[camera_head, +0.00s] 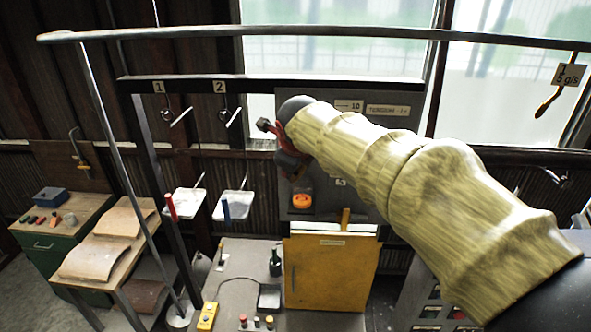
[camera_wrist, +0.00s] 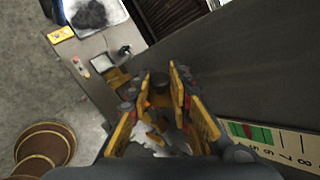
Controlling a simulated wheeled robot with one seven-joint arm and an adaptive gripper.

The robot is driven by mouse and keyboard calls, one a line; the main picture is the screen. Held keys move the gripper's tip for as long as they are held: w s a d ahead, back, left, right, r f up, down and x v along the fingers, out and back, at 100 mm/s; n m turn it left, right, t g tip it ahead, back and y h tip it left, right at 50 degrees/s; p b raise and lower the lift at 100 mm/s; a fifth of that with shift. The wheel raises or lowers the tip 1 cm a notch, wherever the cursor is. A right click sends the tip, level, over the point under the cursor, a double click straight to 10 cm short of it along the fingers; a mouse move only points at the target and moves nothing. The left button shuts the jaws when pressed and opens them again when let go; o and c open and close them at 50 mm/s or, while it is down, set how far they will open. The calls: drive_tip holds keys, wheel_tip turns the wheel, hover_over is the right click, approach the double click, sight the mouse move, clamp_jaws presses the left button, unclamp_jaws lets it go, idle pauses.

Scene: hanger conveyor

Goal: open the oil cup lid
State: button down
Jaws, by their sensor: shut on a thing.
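My gripper (camera_head: 290,155) is at the grey panel (camera_head: 350,125), seen from behind and partly hidden by my arm. In the wrist view, my gripper (camera_wrist: 165,112) has its yellow fingers closed around a small orange and dark part (camera_wrist: 158,92), which appears to be the oil cup lid. The fingers hide most of it, so its tilt and the cup itself cannot be made out. In the head view, the lid is hidden behind my gripper. A round orange part (camera_head: 303,200) sits on the panel just below my gripper.
A yellow folder-like box (camera_head: 330,275) stands below the panel. A grey table (camera_head: 238,262) holds a dark bottle (camera_head: 275,262) and a yellow button box (camera_head: 208,316). White trays (camera_head: 232,205) hang at left. A metal rail (camera_head: 330,31) crosses above. A printed scale (camera_wrist: 270,138) shows at right in the wrist view.

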drive_tip(key=shift+a+f+n+h+b, duration=0.35)
drive_tip(key=shift+a+n+h+b, duration=0.4)
drive_tip(key=shift+h+b, duration=0.75)
drive_tip(key=shift+a+f+n+h+b, duration=0.3)
drive_tip(key=shift+a+n+h+b, duration=0.45)
drive_tip(key=shift+h+b, duration=0.7)
drive_tip(key=shift+a+f+n+h+b, duration=0.45)
drive_tip(key=shift+a+h+b, duration=0.7)
drive_tip(key=shift+b, duration=0.55)
drive_tip(key=shift+d, duration=0.1)
drive_tip(key=c, duration=1.7)
unclamp_jaws()
drive_tip(key=shift+o, duration=0.2)
drive_tip(key=shift+r, duration=0.1)
